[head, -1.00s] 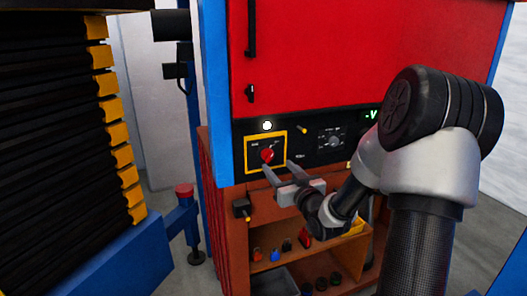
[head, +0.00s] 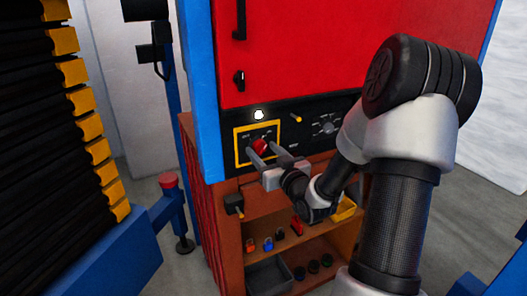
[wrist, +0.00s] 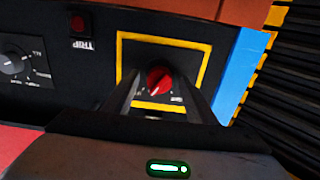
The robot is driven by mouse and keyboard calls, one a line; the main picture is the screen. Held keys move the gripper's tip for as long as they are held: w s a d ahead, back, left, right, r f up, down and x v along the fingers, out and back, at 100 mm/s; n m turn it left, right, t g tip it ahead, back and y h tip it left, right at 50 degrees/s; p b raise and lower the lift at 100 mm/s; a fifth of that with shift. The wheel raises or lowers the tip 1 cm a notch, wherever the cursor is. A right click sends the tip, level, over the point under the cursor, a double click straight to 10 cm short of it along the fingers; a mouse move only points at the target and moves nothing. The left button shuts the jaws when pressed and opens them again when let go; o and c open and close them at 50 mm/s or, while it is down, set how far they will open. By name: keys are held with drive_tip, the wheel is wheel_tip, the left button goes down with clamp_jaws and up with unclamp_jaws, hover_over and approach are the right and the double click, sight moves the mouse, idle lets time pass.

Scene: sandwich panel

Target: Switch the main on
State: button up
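The main switch is a red rotary knob (head: 260,147) inside a yellow-framed square on the black control panel (head: 308,112). In the wrist view the red knob (wrist: 159,80) sits between the two fingers, beyond their tips, and looks tilted from the vertical. My gripper (head: 269,153) is at the front of the switch with its fingers apart, one on each side of the knob. In the wrist view the fingers of my gripper (wrist: 163,88) show a clear gap around the knob. Whether a finger touches the knob cannot be told.
A white lamp (head: 259,114) glows above the switch. A grey dial (head: 328,128) is to its right, and a red TRIP button (wrist: 79,24) shows in the wrist view. Below, an orange shelf (head: 290,250) holds padlocks and small parts. A blue frame and black stack stand left.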

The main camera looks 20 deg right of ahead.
drive_tip(key=c, duration=0.9)
drive_tip(key=shift+m, duration=1.6)
drive_tip(key=shift+c, duration=0.2)
drive_tip(key=o, duration=1.1)
drive_tip(key=shift+c, duration=0.2)
